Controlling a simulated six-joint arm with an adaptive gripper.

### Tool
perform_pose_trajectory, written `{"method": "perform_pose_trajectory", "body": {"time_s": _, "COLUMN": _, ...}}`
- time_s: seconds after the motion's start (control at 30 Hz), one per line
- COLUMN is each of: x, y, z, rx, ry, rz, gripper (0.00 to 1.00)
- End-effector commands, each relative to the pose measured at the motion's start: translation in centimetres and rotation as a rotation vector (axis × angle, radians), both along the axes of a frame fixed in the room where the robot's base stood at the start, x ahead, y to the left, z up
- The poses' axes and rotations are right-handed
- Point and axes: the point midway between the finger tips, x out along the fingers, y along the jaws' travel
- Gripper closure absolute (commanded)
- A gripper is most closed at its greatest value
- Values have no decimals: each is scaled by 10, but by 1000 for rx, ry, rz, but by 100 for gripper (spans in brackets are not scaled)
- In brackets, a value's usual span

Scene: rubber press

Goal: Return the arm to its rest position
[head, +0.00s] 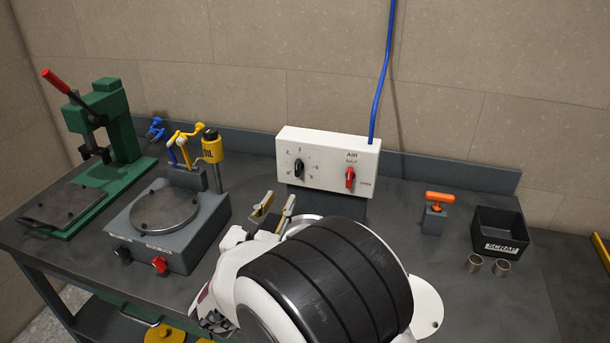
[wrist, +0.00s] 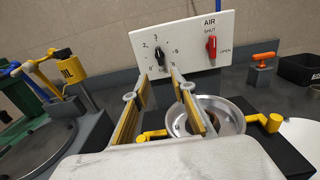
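My gripper (head: 279,204) is over the middle of the bench, in front of the white control box (head: 322,160). Its two fingers are apart with nothing between them, as the wrist view also shows (wrist: 160,84). My arm fills the lower middle of the head view and hides part of the bench. The box's black dial and red AIR lever lie beyond the fingertips in the wrist view; the lever (wrist: 211,46) points up toward SHUT.
A round metal dish (wrist: 233,124) with yellow clamps sits right of the fingers. At left are a grey plate unit (head: 190,240) and a green press (head: 108,120). At right are an orange-handled tool (head: 437,198), a black bin (head: 500,222) and two metal rings (head: 474,263).

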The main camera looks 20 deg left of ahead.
Motion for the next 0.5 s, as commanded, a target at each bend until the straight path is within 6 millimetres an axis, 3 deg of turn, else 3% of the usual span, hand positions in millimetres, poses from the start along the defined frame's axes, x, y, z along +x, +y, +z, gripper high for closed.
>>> {"method": "perform_pose_trajectory", "body": {"time_s": 0.27, "x": 5, "y": -4, "z": 5, "rx": -28, "ry": 11, "rz": 10, "gripper": 74}}
{"method": "perform_pose_trajectory", "body": {"time_s": 0.5, "x": 21, "y": -18, "z": 25, "rx": -170, "ry": 58, "rz": 75, "gripper": 74}}
